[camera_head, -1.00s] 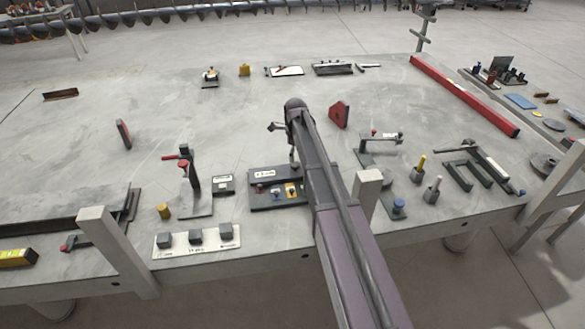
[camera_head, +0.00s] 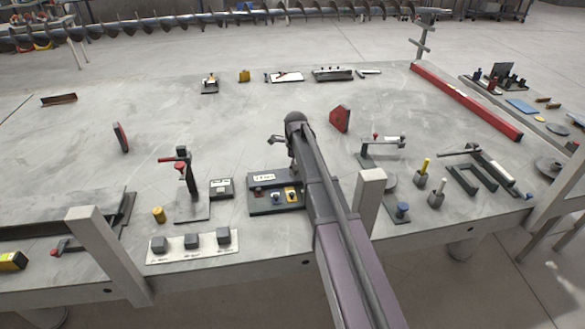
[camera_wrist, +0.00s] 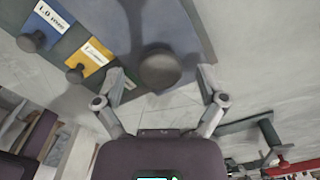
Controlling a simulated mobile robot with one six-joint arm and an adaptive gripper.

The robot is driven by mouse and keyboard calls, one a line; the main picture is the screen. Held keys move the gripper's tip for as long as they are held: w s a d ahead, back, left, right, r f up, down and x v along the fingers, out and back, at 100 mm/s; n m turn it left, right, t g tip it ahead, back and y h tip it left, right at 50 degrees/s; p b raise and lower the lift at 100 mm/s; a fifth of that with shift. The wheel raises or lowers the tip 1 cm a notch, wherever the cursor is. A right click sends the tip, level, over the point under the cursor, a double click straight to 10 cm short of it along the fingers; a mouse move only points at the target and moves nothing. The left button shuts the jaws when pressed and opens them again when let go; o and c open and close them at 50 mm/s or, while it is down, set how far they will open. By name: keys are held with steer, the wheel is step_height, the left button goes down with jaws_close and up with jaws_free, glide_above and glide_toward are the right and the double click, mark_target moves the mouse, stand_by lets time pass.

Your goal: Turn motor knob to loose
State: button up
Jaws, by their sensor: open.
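A dark control box (camera_head: 260,207) with small knobs and coloured patches sits on the table in the head view, left of my arm. In the wrist view, a large round dark knob (camera_wrist: 159,68) stands between and just beyond the fingertips of my gripper (camera_wrist: 163,84). The fingers are spread, with no visible contact on the knob. Two smaller black knobs sit to its left, one on a yellow patch (camera_wrist: 95,57) and one by a white label (camera_wrist: 47,17). The label text is too blurred to identify the motor knob. My arm hides the box's right side in the head view.
A white plate with several grey knobs (camera_head: 193,240) lies at the front edge. A red-handled clamp (camera_head: 188,180) stands left of the box, and a pale post (camera_head: 368,205) stands right of my arm. The table behind the box is largely clear.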

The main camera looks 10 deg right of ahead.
steer(key=c, duration=1.2)
steer(key=shift+o, duration=0.2)
steer(key=shift+a, duration=0.45)
steer(key=shift+d, duration=0.25)
steer(key=shift+s+d, duration=0.1)
steer(key=shift+n, duration=0.3)
steer(key=shift+d, duration=0.1)
